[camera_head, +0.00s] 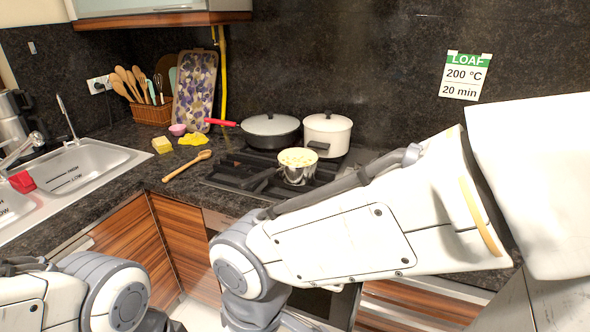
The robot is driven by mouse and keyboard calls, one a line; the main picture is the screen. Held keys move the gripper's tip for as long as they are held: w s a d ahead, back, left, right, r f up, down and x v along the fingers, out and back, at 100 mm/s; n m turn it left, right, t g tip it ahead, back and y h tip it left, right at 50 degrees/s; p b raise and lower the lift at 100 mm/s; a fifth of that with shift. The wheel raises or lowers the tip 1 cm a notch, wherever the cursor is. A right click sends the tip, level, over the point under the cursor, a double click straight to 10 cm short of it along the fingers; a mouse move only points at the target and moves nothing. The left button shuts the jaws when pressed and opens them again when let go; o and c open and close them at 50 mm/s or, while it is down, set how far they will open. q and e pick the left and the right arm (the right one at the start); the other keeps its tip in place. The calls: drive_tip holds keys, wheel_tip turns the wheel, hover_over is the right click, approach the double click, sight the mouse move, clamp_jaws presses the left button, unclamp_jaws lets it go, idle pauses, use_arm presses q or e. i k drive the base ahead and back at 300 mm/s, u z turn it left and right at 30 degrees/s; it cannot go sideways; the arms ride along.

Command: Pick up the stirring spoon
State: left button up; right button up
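A wooden stirring spoon (187,166) lies on the dark countertop, left of the stove, with its bowl end toward the upper right. It is apart from both arms and nothing touches it. My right arm reaches in from the right across the front of the stove and bends down near the bottom middle. My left arm shows only at the lower left. Neither gripper is in view.
A small pot with pale contents (297,161), a white pot (327,134) and a dark pan (270,131) stand on the stove. A sponge (162,145), yellow cloth (194,139) and pink bowl (178,129) lie behind the spoon. The sink (112,157) is left.

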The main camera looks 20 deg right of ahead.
sight(205, 154)
drive_tip(key=u, duration=0.65)
drive_tip(key=i, duration=1.95)
drive_tip(key=z, duration=0.15)
